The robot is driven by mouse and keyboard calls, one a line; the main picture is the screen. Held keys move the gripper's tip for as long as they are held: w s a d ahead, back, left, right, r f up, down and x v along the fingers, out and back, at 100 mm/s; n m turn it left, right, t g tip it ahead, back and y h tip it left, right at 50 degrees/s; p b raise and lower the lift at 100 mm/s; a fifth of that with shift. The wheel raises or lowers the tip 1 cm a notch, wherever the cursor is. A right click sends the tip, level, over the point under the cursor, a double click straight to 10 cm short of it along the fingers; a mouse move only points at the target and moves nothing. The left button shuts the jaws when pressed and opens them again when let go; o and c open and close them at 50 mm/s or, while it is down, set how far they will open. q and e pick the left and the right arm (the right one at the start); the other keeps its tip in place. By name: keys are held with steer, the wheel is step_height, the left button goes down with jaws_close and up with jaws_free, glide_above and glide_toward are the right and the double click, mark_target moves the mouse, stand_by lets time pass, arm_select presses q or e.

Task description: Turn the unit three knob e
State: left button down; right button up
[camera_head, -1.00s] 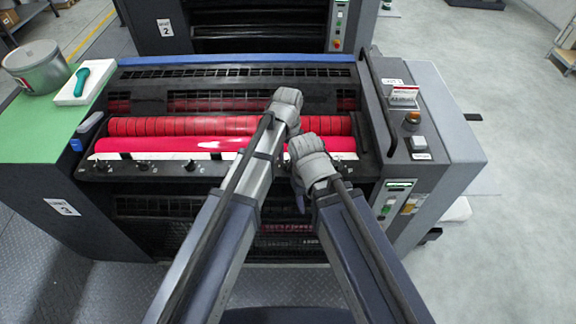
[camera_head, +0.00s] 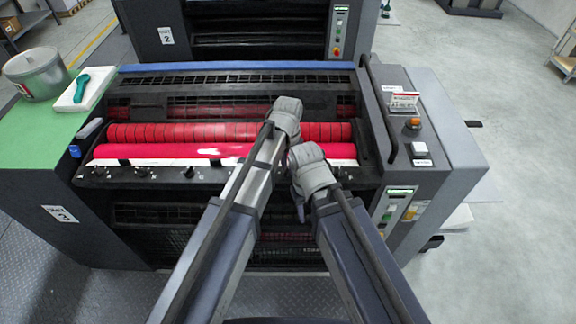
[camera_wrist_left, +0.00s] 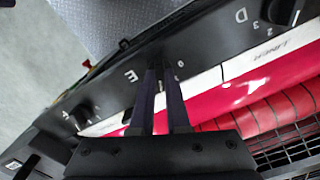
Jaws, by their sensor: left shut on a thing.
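The near machine is unit three, marked by a 3 label (camera_head: 60,214). A row of small black knobs (camera_head: 188,172) runs along its front rail. In the left wrist view, my left gripper (camera_wrist_left: 161,72) has its two dark fingers shut on knob e (camera_wrist_left: 164,58), beside the letter E and a small 0 mark. The fingers hide most of the knob. In the head view my left gripper (camera_head: 286,115) is seen from behind over the rail, with its fingertips hidden. My right gripper (camera_head: 311,170) is beside it, fingers mostly hidden.
A neighbouring knob (camera_wrist_left: 82,114) stands left of the fingers, and another knob (camera_wrist_left: 287,10) is by the letter D. Red rollers (camera_head: 150,132) lie behind the rail. A grey can (camera_head: 38,72) and a green-handled tool (camera_head: 82,88) rest at the left end.

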stand_by(0.4)
arm_select(q)
steer(key=m, duration=0.5)
steer(key=shift+m, duration=2.4)
steer(key=c, duration=0.9)
jaws_free()
